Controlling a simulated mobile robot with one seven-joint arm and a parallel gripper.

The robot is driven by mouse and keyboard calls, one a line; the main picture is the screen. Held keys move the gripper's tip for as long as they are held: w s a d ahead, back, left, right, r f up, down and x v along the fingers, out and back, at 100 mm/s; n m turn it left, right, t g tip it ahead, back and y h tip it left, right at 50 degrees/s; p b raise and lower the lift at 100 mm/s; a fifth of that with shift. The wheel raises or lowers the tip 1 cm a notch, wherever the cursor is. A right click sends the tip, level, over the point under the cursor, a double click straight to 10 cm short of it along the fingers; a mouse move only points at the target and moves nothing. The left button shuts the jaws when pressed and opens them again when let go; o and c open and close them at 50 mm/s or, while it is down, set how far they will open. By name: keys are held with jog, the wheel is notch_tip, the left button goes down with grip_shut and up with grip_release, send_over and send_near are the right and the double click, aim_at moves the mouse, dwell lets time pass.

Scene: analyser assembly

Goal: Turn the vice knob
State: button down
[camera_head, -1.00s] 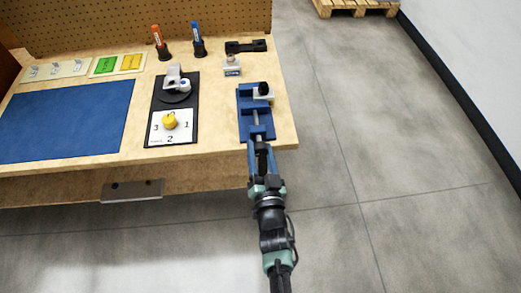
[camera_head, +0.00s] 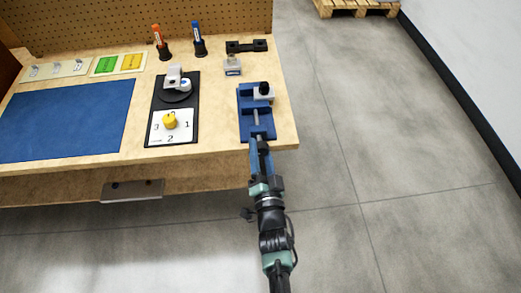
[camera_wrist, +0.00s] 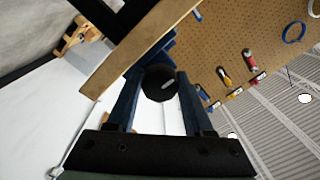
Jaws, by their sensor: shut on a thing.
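The blue vice (camera_head: 257,122) stands at the right front of the wooden workbench, with a grey part with a black top (camera_head: 263,92) at its far end. My gripper (camera_head: 261,150) is at the near end of the vice, at the bench's front edge. In the wrist view its two blue fingers (camera_wrist: 159,95) are closed on either side of the round dark vice knob (camera_wrist: 159,84). The knob is hidden by the gripper in the head view.
Left of the vice is a black plate with a yellow knob (camera_head: 170,121) on a numbered dial. A blue mat (camera_head: 65,120) lies farther left. A grey part (camera_head: 233,66) and a black bracket (camera_head: 246,46) lie behind the vice. Floor right of the bench is clear.

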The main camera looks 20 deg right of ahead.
jog(key=shift+a, duration=0.1)
jog(key=shift+c, duration=1.6)
grip_release()
jog(key=v, duration=1.3)
jog(key=shift+p, duration=0.3)
